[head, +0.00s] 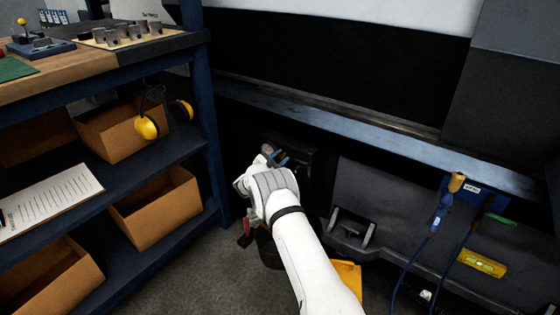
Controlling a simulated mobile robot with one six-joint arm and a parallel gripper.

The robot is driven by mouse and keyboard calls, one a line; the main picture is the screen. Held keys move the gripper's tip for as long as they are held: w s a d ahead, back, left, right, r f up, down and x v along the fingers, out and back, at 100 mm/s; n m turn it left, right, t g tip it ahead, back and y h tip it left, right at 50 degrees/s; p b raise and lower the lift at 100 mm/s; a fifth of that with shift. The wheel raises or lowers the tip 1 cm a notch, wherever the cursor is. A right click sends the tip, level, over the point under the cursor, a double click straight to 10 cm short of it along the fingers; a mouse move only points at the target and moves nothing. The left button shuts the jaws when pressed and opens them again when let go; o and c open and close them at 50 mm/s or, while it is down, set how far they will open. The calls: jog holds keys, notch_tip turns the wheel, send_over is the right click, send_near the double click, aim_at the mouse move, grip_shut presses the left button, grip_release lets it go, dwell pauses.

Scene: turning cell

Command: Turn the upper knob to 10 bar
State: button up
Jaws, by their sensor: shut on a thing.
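My gripper (276,156) is at the end of my white arm, low in front of the dark machine, in the middle of the head view. Its fingers point away from me, at a dark box-like unit (318,168) on the machine's lower front. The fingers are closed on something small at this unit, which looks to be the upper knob. The knob itself, its scale and any lower knob are hidden behind my gripper and wrist or lost in the dark, so I cannot read the pressure setting.
A blue shelf (214,150) with cardboard bins (158,208) and yellow earmuffs (147,128) stands close on the left. A machine ledge (350,122) runs above my gripper. Blue hoses (408,262) and a yellow level (482,263) are at right.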

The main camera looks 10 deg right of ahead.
aim_at(279, 159)
jog(key=m+b, duration=0.2)
jog(key=m, duration=0.1)
jog(key=shift+f, duration=0.2)
jog(key=shift+s+m, duration=0.1)
jog(key=shift+m, duration=2)
jog(key=o, duration=0.7)
jog(key=p+v, duration=0.2)
jog(key=v, duration=0.5)
jog(key=shift+r+p, duration=0.2)
jog(key=shift+p, duration=0.1)
jog(key=shift+s+a+f, duration=0.15)
jog(key=shift+s+a, duration=0.1)
jog(key=shift+s, duration=0.05)
